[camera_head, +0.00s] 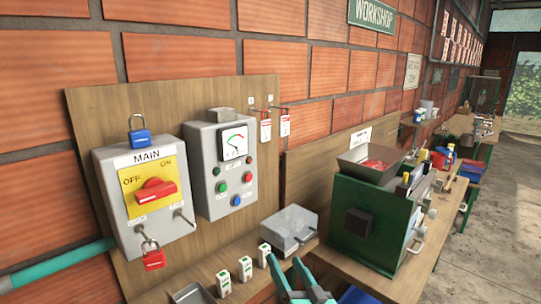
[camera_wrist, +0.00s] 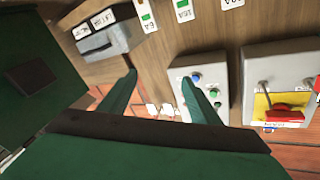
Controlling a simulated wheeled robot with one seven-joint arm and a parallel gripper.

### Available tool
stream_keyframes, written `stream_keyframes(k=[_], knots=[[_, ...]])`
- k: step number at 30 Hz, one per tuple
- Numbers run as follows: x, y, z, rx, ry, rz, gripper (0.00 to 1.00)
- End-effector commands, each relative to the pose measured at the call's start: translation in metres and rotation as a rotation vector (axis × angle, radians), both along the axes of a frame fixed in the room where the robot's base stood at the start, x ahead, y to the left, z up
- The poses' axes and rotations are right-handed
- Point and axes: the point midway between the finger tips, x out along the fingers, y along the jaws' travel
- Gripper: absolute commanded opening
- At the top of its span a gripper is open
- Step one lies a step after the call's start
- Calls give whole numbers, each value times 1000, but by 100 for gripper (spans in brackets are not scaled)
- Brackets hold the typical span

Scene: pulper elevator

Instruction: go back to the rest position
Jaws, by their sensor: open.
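My gripper (camera_head: 285,262) shows at the bottom of the head view, its two teal fingers apart with nothing between them. In the wrist view the open fingers (camera_wrist: 159,78) point up the picture toward the wooden board and shelf. The grey MAIN switch box (camera_head: 145,240) is at left, with a red handle (camera_head: 156,191) on a yellow plate. A blue padlock (camera_head: 139,136) is on its top and a red padlock (camera_head: 152,257) hangs below.
A grey control box (camera_head: 205,157) with buttons and a dial is beside the switch box. Small white-green labelled blocks (camera_head: 245,268) stand along the shelf. A green machine with a hopper (camera_head: 345,215) stands close right of my gripper. Open floor (camera_head: 495,230) lies at far right.

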Motion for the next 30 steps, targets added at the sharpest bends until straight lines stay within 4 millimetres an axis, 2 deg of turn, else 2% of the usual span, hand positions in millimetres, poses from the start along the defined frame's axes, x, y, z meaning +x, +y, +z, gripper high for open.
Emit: stream_keyframes(k=[1, 3, 8, 15, 24, 30], knots=[[-6, 3, -21, 17, 17, -23, 57], [-15, 3, -44, 32, 32, -60, 57], [-40, 7, -95, 51, 68, -139, 57], [-92, 18, -163, 40, 123, -240, 57], [-176, 26, -227, -36, 185, -343, 57], [-238, 30, -254, -119, 216, -386, 57]])
